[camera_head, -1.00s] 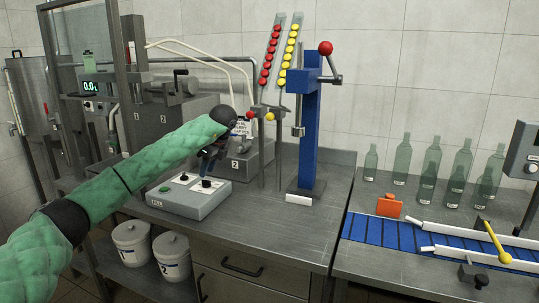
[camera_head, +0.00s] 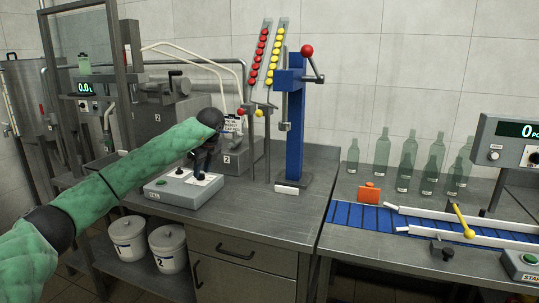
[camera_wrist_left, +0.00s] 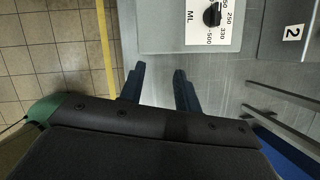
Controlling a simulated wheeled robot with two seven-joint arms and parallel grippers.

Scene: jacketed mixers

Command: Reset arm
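My left arm, in a green quilted sleeve, reaches in from the left in the head view. Its gripper (camera_head: 205,160) points down above the grey control box (camera_head: 184,189) on the steel bench, partly covering the box's knobs. In the left wrist view the two dark fingers (camera_wrist_left: 160,88) stand apart with bare steel between them, so the gripper is open and empty. The control box with its black selector knob (camera_wrist_left: 212,15) and white volume scale shows ahead of the fingers, apart from them. My right gripper is not in view.
A blue press (camera_head: 294,130) with a red-ball lever stands right of the gripper, beside slanted chutes of red and yellow caps (camera_head: 266,55). A conveyor (camera_head: 350,216), an orange block (camera_head: 369,193) and several green bottles (camera_head: 409,155) are at right. Two lidded buckets (camera_head: 168,250) sit below.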

